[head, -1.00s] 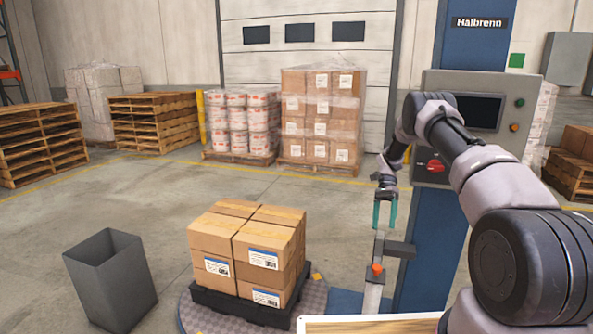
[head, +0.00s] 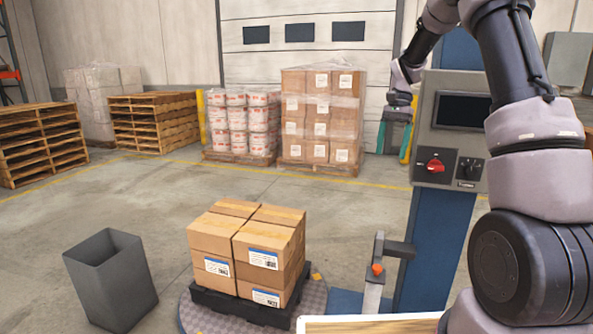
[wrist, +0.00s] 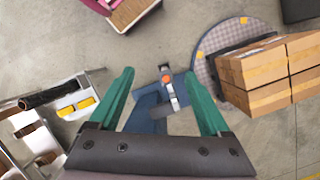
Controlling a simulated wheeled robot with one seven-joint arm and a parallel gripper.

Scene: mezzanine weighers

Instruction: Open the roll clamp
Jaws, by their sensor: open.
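What looks like the roll clamp is a grey metal upright with an orange knob (head: 376,270), beside the blue mast near the turntable. It also shows in the wrist view (wrist: 167,80), between and beyond my fingers. Its inner state cannot be told from here. My gripper (head: 393,155) is high above it, left of the control panel, pointing down. Its teal fingers are apart and empty, as the wrist view also shows (wrist: 158,75). It touches nothing.
Strapped cartons (head: 250,245) stand on a black pallet on the round turntable (head: 205,318). A grey bin (head: 112,280) is to the left. The control panel (head: 455,130) with a red switch (head: 432,167) sits on the blue mast (head: 432,250).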

